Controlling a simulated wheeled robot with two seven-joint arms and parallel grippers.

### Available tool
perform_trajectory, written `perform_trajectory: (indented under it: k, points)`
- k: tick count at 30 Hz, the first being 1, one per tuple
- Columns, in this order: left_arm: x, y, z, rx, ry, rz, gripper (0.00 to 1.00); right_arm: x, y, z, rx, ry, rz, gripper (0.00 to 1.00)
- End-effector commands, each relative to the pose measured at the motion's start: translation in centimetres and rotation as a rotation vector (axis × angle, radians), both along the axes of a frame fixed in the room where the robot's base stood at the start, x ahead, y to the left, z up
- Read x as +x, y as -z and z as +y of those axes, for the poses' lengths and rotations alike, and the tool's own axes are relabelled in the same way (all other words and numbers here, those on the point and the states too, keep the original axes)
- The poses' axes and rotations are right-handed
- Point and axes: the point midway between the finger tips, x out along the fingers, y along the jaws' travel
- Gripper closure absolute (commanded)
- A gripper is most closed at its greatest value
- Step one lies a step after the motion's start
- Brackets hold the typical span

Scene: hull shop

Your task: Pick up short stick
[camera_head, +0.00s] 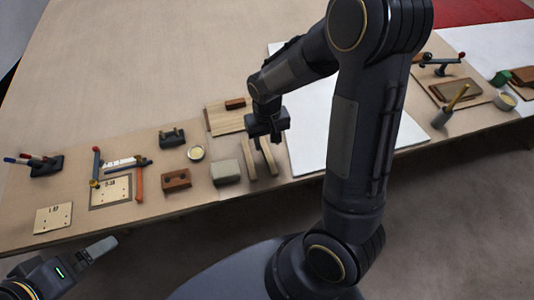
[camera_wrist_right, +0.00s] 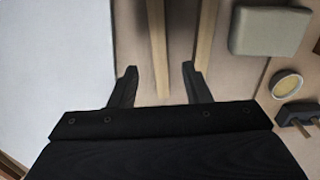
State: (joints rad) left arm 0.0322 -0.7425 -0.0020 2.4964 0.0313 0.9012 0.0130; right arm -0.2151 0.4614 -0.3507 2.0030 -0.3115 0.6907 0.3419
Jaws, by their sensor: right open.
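Two pale wooden sticks lie side by side near the table's front edge, a left stick (camera_head: 248,166) and a right stick (camera_head: 270,163) in the head view. My right gripper (camera_head: 265,138) is open above them, pointing down. In the right wrist view, one stick (camera_wrist_right: 157,40) lies between the spread fingers (camera_wrist_right: 159,70), with a gap on each side. The other stick (camera_wrist_right: 208,30) passes beside the right-hand finger, partly hidden by it. I cannot tell which is shorter. My left gripper (camera_head: 98,249) is low at the left, off the table; its jaw state is unclear.
A grey-beige block (camera_head: 226,172) stands close left of the sticks, with a brown holed block (camera_head: 176,180) and a yellow-filled bowl (camera_head: 196,153) beyond. A wooden board (camera_head: 222,120) carrying a small brown block (camera_head: 235,104) lies behind. A white sheet (camera_head: 308,130) lies to the right.

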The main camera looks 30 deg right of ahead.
Motion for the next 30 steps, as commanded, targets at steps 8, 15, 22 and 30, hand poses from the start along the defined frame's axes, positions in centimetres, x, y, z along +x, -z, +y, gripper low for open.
perform_trajectory:
  k: [8,15,22,30]
  points:
    - [0.0,-0.3,0.0,0.000,0.000,0.000,0.01,-0.1,4.0,0.0,0.000,0.000,0.005,0.56]
    - [0.0,-0.3,0.0,0.000,0.000,0.000,0.01,0.0,5.5,0.0,0.001,0.001,-0.001,0.56]
    - [0.0,-0.3,0.0,0.000,0.000,0.000,0.01,0.0,5.4,0.0,0.002,0.000,-0.001,0.67]
    - [0.0,-0.3,0.0,0.000,0.000,0.000,0.01,0.0,5.4,0.0,0.002,0.000,-0.001,1.00]
